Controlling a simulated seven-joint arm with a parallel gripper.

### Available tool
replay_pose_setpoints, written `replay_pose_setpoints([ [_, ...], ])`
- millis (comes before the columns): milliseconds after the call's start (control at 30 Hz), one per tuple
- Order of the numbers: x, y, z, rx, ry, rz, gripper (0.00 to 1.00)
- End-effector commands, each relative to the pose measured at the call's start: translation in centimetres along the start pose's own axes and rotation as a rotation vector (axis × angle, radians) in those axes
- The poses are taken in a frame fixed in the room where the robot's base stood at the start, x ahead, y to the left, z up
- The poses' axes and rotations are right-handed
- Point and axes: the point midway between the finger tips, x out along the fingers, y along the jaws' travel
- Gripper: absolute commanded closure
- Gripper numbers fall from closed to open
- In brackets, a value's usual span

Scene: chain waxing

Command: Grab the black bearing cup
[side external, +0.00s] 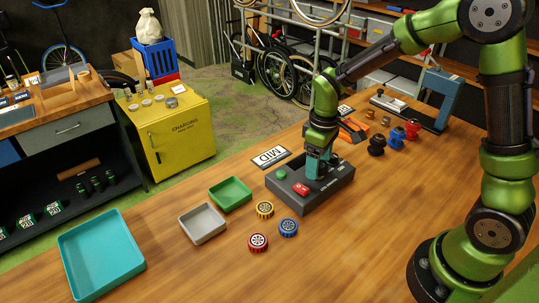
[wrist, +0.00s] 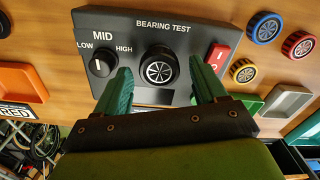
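The black bearing cup (wrist: 158,68), round with a silver spoked face, sits in the middle of the dark grey bearing test box (wrist: 215,22) in the wrist view. My gripper (wrist: 160,85) is open, its teal fingers on either side of the cup and apart from it. I cannot tell how far above the cup the fingertips are. In the side external view my gripper (side external: 314,170) is down over the test box (side external: 325,193) and hides the cup.
The box carries a black knob (wrist: 102,62) and a red switch (wrist: 218,55). Yellow (side external: 265,209), blue (side external: 288,227) and red (side external: 258,242) cups lie in front. Green (side external: 230,193), grey (side external: 203,222) and teal (side external: 100,254) trays stand left. Black, blue and red pieces (side external: 396,137) stand behind.

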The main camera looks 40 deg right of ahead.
Motion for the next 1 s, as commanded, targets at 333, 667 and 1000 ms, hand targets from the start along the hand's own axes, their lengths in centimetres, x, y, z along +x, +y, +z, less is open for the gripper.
replay_pose_setpoints([
  [333, -0.1, 0.0, 0.0, -0.001, 0.001, 0.0, 0.84],
  [667, -0.4, 0.0, -0.1, -0.001, 0.002, 0.001, 0.9],
  [1000, -3.9, -0.1, 0.3, -0.001, 0.003, 0.001, 0.9],
])
